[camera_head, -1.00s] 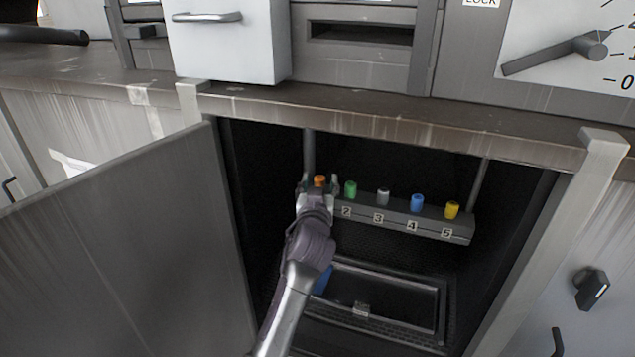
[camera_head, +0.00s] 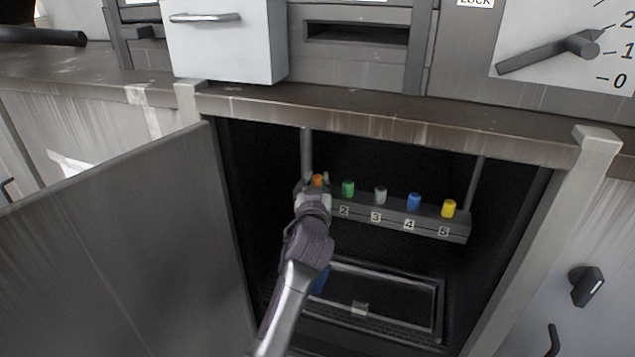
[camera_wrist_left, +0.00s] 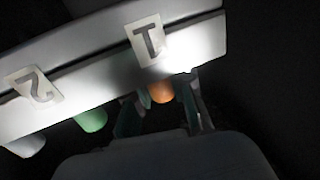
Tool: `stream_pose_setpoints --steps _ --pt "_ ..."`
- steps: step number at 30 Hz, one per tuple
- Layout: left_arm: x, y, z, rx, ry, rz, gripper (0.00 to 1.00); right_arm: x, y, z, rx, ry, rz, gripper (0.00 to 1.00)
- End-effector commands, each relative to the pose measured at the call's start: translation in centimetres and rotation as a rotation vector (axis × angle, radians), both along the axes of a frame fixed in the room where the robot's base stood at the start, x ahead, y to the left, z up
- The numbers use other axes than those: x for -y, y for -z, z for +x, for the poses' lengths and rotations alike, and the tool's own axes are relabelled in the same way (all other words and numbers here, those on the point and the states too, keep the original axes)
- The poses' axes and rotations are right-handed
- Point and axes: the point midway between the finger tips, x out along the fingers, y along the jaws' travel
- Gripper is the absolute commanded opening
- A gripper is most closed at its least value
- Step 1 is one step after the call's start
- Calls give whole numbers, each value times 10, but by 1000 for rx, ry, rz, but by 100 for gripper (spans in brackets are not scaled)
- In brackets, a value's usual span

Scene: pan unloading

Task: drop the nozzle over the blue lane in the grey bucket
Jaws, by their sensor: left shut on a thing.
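The orange nozzle (camera_head: 317,180) is at the left end of a grey rack (camera_head: 440,228) inside the open cabinet, at the place marked 1. My left gripper (camera_head: 313,186) is shut on it; in the left wrist view the fingers (camera_wrist_left: 162,98) stand on both sides of the orange nozzle (camera_wrist_left: 161,91). The nozzle still appears to be at its rack place. Below the rack is a dark grey open bin (camera_head: 440,305), seemingly the grey bucket, with a blue patch (camera_head: 321,280) at its left, partly hidden by my arm. My right gripper is not in view.
Green (camera_head: 347,188), grey (camera_head: 380,195), blue (camera_head: 413,201) and yellow (camera_head: 448,208) nozzles stand on the rack to the right. The cabinet door (camera_head: 120,250) is open at the left. The countertop edge (camera_head: 400,120) runs above the opening.

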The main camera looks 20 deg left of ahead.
Motion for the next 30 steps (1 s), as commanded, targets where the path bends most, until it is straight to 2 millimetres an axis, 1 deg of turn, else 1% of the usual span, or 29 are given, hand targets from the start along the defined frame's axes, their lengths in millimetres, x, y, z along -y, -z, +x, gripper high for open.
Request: stream_pose_setpoints --steps 15,30 --pt "0 -7 0 1 0 0 0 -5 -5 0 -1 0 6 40" --pt "0 -13 0 1 0 -1 0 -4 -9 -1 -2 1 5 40"
